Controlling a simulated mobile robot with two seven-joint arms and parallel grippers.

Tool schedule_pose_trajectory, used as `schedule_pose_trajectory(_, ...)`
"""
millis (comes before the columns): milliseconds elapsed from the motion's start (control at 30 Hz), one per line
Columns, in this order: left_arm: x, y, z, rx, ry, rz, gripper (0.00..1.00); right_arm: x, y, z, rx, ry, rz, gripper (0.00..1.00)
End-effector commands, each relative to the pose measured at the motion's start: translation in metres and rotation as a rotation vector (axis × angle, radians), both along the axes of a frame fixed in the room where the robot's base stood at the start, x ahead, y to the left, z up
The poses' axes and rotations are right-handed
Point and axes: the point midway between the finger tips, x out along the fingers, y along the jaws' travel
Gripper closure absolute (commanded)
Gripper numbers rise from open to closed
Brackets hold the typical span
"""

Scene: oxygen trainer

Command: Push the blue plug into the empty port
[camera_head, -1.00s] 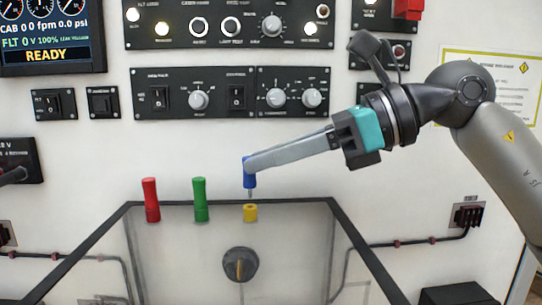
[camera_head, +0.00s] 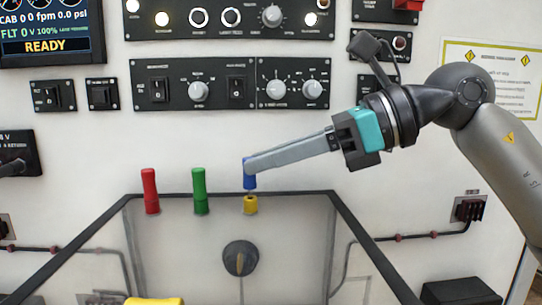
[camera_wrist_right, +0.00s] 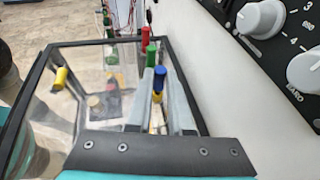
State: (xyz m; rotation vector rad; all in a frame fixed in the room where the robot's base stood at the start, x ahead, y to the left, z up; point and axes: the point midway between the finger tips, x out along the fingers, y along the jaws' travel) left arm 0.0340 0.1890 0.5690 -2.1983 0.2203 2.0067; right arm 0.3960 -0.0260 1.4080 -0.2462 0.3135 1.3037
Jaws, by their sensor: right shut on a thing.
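My right gripper (camera_head: 248,165) is shut on the blue plug (camera_head: 249,181), which hangs upright with its metal tip down. The yellow port (camera_head: 250,205) is directly below it on the top edge of the clear-fronted box. The plug's blue body is just above the port, with a very small gap. Whether the tip is inside the port's mouth is too small to tell. In the right wrist view, the blue plug (camera_wrist_right: 159,75) sits between the two fingers, and yellow shows below it. My left gripper is not in view.
A green plug (camera_head: 200,190) and a red plug (camera_head: 150,190) stand upright in a row to the left. A dark round knob (camera_head: 240,258) is below the port. Switch panels (camera_head: 195,84) are on the wall above. A yellow object (camera_head: 155,301) shows at the bottom edge.

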Motion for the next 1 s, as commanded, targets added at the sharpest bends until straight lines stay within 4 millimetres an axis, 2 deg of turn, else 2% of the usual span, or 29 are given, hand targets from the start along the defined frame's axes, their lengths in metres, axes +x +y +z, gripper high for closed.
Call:
schedule_pose_trajectory(667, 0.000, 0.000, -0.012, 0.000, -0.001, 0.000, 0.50, 0.000, 0.000, -0.016, -0.005, 0.002, 0.001, 1.00)
schedule_pose_trajectory(700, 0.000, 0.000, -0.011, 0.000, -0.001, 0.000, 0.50, 0.000, 0.000, -0.016, -0.004, 0.004, 0.001, 0.77)
schedule_pose_trajectory(900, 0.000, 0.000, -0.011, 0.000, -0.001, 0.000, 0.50, 0.000, 0.000, -0.014, -0.003, 0.002, 0.001, 0.54)
schedule_pose_trajectory(1000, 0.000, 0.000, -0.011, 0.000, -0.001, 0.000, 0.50, 0.000, 0.000, -0.014, -0.002, 0.000, 0.000, 0.46)
